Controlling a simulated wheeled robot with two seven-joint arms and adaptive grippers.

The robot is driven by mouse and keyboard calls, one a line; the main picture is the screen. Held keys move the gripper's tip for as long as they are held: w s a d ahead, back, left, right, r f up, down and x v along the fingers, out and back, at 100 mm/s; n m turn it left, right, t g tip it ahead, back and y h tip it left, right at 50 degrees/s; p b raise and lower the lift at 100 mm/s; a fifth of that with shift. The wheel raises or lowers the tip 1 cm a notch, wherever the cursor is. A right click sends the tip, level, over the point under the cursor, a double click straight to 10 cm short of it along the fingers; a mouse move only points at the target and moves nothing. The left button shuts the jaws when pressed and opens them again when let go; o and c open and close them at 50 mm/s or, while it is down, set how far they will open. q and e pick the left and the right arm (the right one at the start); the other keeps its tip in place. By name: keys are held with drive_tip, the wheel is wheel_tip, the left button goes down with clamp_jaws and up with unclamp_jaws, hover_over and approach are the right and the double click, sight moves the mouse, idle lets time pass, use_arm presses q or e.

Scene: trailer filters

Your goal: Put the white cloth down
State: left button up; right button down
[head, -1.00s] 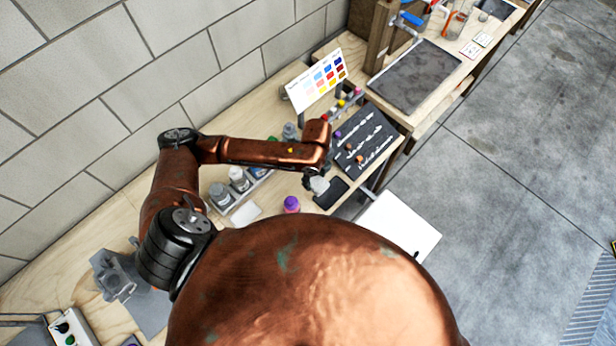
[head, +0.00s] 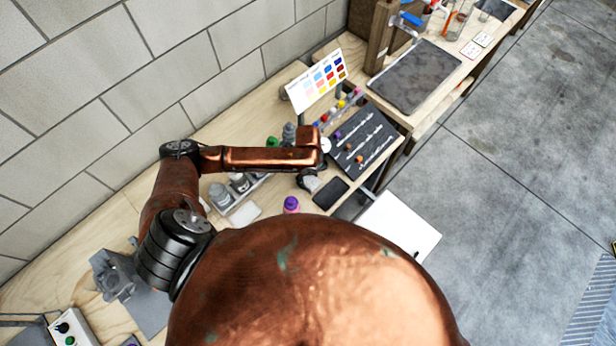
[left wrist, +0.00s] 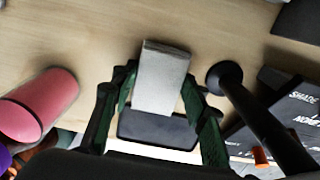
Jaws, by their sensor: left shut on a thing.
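My left gripper (head: 309,180) is at the end of the left arm, over the wooden bench. It is shut on the white cloth (left wrist: 163,75), which looks like a small folded, pale grey-white block between the fingers (left wrist: 155,100) in the left wrist view. In the head view the cloth (head: 312,184) shows as a pale patch under the gripper, just left of a dark pad (head: 331,193). Whether the cloth touches the bench I cannot tell. My right gripper is not in view.
A purple-capped bottle (head: 291,204) stands near the gripper. Grey bottles (head: 220,194) in a rack and a white pad (head: 244,213) are to the left. A black board (head: 364,142) is to the right. The wrist view shows a pink cylinder (left wrist: 40,105) and black post (left wrist: 255,115).

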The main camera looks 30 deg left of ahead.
sight(309, 180)
use_arm(q)
drive_tip(key=o, duration=0.7)
drive_tip(key=shift+f, duration=0.1)
wheel_tip(309, 180, up, 12)
drive_tip(key=shift+r, duration=0.15)
wheel_tip(309, 180, down, 12)
drive_tip(key=shift+s+f, duration=0.1)
drive_tip(key=shift+w+r, duration=0.2)
drive_tip(key=shift+r, duration=0.15)
drive_tip(key=shift+s+d+r, duration=0.1)
drive_tip(key=shift+r, duration=0.65)
drive_tip(key=shift+s+d+r, duration=0.1)
drive_tip(key=shift+r, duration=0.6)
